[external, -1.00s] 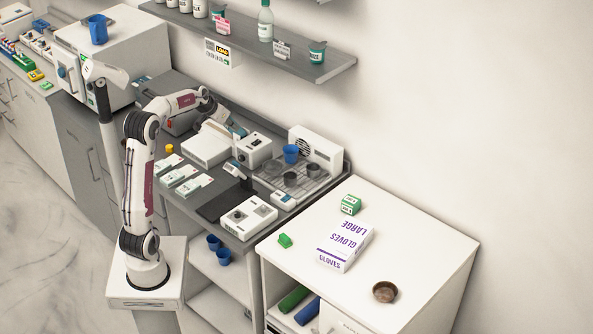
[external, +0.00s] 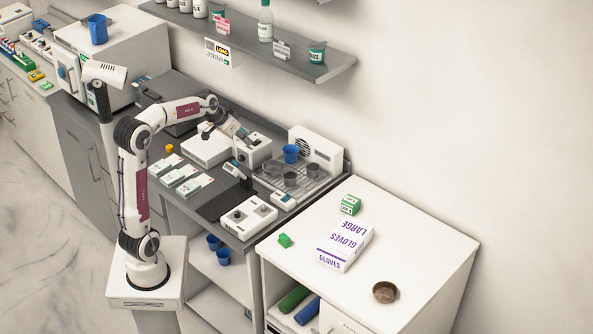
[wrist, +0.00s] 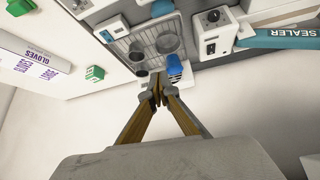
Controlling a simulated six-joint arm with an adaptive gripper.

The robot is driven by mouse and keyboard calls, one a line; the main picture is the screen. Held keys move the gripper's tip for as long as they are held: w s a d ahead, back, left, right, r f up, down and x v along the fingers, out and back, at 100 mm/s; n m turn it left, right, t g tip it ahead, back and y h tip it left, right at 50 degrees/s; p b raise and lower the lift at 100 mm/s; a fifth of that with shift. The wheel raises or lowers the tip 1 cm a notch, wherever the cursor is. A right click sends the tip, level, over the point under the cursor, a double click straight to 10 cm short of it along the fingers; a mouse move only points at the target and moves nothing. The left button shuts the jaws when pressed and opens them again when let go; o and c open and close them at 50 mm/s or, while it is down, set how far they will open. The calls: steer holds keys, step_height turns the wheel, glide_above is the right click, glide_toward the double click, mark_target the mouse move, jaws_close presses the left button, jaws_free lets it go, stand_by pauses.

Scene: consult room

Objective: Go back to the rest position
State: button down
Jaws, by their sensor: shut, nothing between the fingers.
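My gripper (wrist: 157,88) is shut and empty; its two fingers meet at the tips in the wrist view. No object is between them. In the wrist view the fingertips overlap the picture just below the blue cup (wrist: 174,66), with the wire rack beyond. In the external view my arm (external: 138,190) stands on its pedestal, with its forearm reaching right over the grey bench. The arm's end is above the white devices there, small and hard to make out.
The blue cup (external: 291,153) and dark cups stand on the rack at the bench's right. A teal-topped sealer (wrist: 275,38) is close by. A wall shelf (external: 300,62) with bottles hangs above. A gloves box (external: 344,246) and brown bowl (external: 385,292) rest on the white cabinet.

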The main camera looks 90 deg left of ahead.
steer(key=d+m+h, duration=0.2)
steer(key=d+m, duration=0.1)
steer(key=d, duration=2.1)
steer(key=s+d+f+m+h, duration=0.1)
steer(key=s+d+f+m, duration=0.1)
steer(key=s+d, duration=0.4)
steer(key=s+d+f+m+h, duration=0.1)
steer(key=s+d+f+m, duration=0.1)
steer(key=s+d, duration=0.5)
steer(key=d+f, duration=0.1)
steer(key=d, duration=0.3)
steer(key=shift+s, duration=0.3)
